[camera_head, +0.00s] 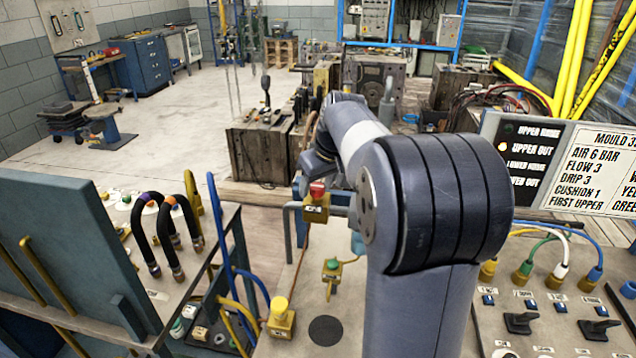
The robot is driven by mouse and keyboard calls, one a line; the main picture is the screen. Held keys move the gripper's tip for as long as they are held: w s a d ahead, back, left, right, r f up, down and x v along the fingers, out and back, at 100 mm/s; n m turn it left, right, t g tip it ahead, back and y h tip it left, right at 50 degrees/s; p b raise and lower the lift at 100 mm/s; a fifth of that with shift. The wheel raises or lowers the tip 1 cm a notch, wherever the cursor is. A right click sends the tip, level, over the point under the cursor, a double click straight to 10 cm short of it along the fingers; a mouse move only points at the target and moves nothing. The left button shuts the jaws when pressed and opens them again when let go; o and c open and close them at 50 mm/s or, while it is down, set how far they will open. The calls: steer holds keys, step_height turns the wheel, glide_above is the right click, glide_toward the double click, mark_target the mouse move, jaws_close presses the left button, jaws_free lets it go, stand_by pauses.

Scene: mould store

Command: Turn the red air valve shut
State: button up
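A red knob (317,188) sits on top of a small yellow box (315,208), just left of my arm. It looks like a push button, and I cannot tell whether it is the red air valve. No other clear red valve handle shows. My arm covers the middle of the view and hides what is behind it. My gripper is not visible; the far end of the arm is hidden behind its own links.
A yellow-button box (281,318) and a green-button box (332,270) stand left of my arm. A hose panel (160,300) is at left. A switch panel (540,330) with coloured hoses is at right, below a sign (592,165). Open floor (150,130) lies behind.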

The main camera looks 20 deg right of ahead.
steer(key=shift+d, duration=0.1)
steer(key=c, duration=0.9)
steer(key=shift+c, duration=0.2)
steer(key=shift+m, duration=0.4)
steer(key=m+h, duration=0.1)
steer(key=m, duration=0.1)
steer(key=m+p, duration=0.1)
steer(key=m, duration=0.1)
steer(key=shift+a+h, duration=0.2)
steer(key=shift+h, duration=0.2)
steer(key=m, duration=0.2)
steer(key=m+g+h+p, duration=0.1)
steer(key=m, duration=0.1)
steer(key=shift+w+a+h, duration=0.1)
steer(key=shift+h, duration=0.2)
steer(key=m+g+h, duration=0.1)
steer(key=m, duration=0.3)
steer(key=shift+w+a+m, duration=0.1)
steer(key=shift+m, duration=0.3)
steer(key=m, duration=0.2)
steer(key=m+g+p, duration=0.1)
steer(key=m, duration=0.1)
steer(key=shift+g+h, duration=0.3)
steer(key=shift+h, duration=0.1)
steer(key=shift+m, duration=0.3)
